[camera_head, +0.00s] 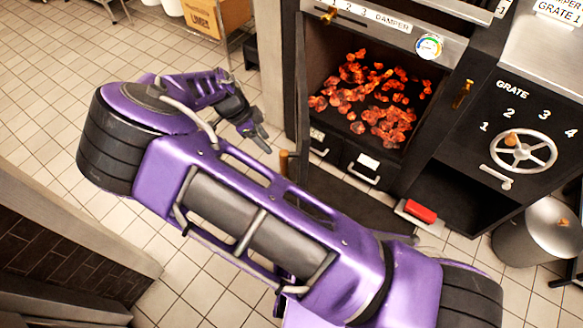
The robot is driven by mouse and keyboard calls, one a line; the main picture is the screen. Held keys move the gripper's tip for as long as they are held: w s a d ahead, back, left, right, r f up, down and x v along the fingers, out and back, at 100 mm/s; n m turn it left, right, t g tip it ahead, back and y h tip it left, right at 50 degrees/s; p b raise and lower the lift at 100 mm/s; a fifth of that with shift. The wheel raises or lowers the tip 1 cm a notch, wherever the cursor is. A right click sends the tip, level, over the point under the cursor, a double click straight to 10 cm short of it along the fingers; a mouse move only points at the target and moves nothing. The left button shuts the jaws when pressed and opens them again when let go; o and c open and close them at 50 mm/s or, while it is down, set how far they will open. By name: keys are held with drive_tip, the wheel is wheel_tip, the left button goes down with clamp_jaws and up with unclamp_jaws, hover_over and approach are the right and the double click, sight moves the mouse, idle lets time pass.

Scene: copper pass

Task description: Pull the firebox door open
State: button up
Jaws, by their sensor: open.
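The firebox (372,100) is open to view, with glowing orange coals inside. Its door (302,95) seems to be the narrow dark panel at the left of the opening, seen almost edge-on and swung out. A brown and brass handle-like piece (287,163) shows low beside that panel, partly hidden by my arm. My gripper (259,138) is open and empty, to the left of the panel and a little above and left of this piece. It appears apart from both, though the depth is hard to tell.
A brass latch (463,93) sits right of the opening. The grate wheel (523,150) and a metal bucket (540,228) are farther right. A red-topped block (421,211) lies below the firebox. A cardboard box (205,15) stands at the back. Tiled floor at left is clear.

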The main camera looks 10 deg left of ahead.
drive_tip(key=b+x, duration=0.1)
drive_tip(key=x, duration=1.6)
drive_tip(key=shift+f+b, duration=0.15)
drive_tip(key=shift+b, duration=0.25)
drive_tip(key=shift+w, duration=0.15)
drive_tip(key=shift+c, duration=0.3)
drive_tip(key=shift+a, duration=0.1)
clamp_jaws()
